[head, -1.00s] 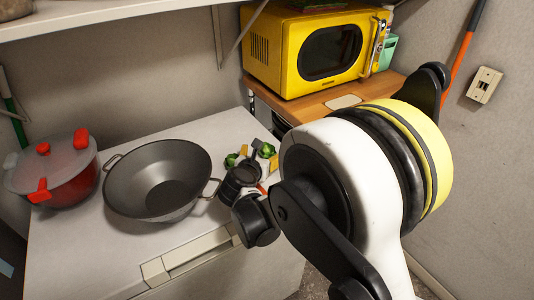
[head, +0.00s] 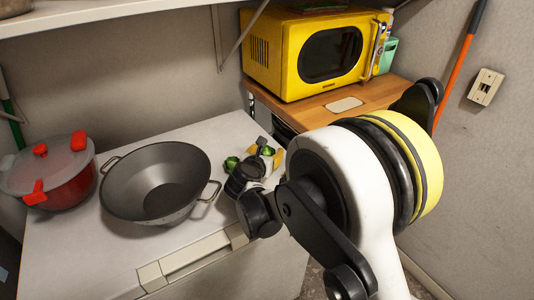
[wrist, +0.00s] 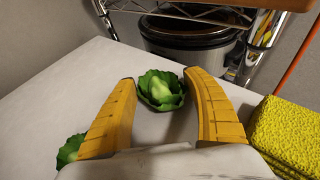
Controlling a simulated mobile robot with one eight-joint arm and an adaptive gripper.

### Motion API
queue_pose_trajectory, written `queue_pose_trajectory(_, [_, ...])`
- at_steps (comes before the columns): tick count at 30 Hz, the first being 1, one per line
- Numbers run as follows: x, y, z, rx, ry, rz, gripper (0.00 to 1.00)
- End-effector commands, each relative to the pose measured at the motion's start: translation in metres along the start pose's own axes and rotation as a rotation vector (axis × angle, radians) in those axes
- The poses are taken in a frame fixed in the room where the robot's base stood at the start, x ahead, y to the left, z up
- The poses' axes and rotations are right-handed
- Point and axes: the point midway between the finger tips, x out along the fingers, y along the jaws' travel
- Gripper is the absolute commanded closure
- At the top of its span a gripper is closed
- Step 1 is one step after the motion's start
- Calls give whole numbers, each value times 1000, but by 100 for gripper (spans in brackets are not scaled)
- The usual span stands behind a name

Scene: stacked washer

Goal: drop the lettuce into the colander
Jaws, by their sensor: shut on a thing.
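The colander (head: 118,205) is a wide grey metal bowl with two loop handles, standing upright and empty on the white top, left of my gripper. My gripper (wrist: 160,78) has two yellow ribbed fingers, shut on a green leafy lettuce (wrist: 162,92) between their tips. In the head view this lettuce (head: 266,150) is a small green patch, partly hidden by my gripper. A second green leafy piece (wrist: 70,150) shows at the left of the wrist view, beside the left finger; it also shows in the head view (head: 232,163).
A red pot (head: 62,188) with a clear lid stands left of the colander. A yellow sponge (wrist: 290,135) lies right of my gripper. A yellow microwave (head: 318,50) is on the wooden counter behind. A shelf (head: 120,18) hangs above.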

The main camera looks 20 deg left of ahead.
Motion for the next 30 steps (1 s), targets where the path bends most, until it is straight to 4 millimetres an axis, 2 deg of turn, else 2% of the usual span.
queue_pose_trajectory(4, [-8,0,18,0,0,0,60])
queue_pose_trajectory(9, [-22,0,54,0,0,0,60])
queue_pose_trajectory(15, [-35,0,84,0,0,0,60])
queue_pose_trajectory(19, [-38,0,92,0,0,0,60])
queue_pose_trajectory(30, [-40,3,92,-1,1,1,60])
